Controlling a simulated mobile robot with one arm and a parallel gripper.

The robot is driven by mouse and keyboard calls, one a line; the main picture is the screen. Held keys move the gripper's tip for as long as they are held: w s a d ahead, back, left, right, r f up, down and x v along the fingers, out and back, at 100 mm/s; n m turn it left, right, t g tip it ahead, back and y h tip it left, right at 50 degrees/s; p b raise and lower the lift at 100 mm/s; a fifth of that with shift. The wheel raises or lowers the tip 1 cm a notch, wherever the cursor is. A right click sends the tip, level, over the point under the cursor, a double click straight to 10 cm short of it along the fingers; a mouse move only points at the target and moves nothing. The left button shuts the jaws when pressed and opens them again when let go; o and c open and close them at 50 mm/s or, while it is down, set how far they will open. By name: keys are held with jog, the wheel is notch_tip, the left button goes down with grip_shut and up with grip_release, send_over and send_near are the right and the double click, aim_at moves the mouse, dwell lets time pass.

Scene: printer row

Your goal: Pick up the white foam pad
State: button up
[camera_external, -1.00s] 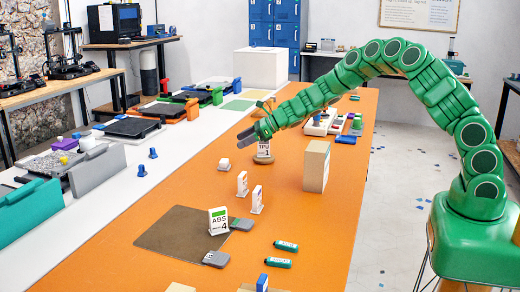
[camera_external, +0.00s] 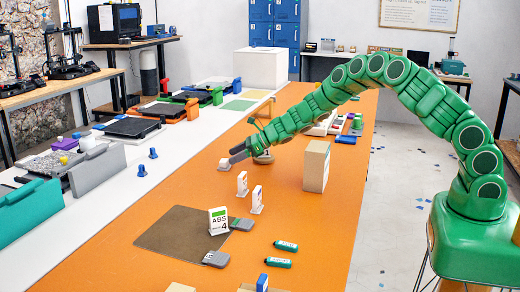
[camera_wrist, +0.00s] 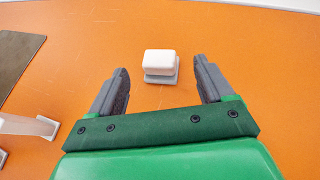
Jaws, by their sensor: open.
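The white foam pad (camera_wrist: 160,61) rests on a small grey base on the orange table in the wrist view, ahead of my fingertips and roughly centred between them. In the external view the foam pad (camera_external: 225,163) is a small white block left of my gripper (camera_external: 234,155). My gripper (camera_wrist: 163,85) is open, with one grey finger on each side and nothing between them. Its fingertips are close to the pad but appear apart from it.
A brown mat (camera_external: 180,235) lies toward the front with the ABS sign (camera_external: 218,221) on it. Two white upright cards stand in front of the pad. A tan box (camera_external: 316,166) stands right of my gripper. The orange table (camera_external: 185,190) is clear left of the cards.

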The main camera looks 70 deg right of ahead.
aim_at(226, 160)
jog(key=x, duration=0.2)
jog(key=shift+w+a+f, duration=0.1)
jog(key=shift+w+f, duration=0.05)
jog(key=shift+f, duration=0.1)
jog(key=shift+w+a+f, duration=0.2)
jog(key=shift+w+a, duration=0.05)
jog(key=shift+w, duration=0.4)
jog(key=c, duration=1.1)
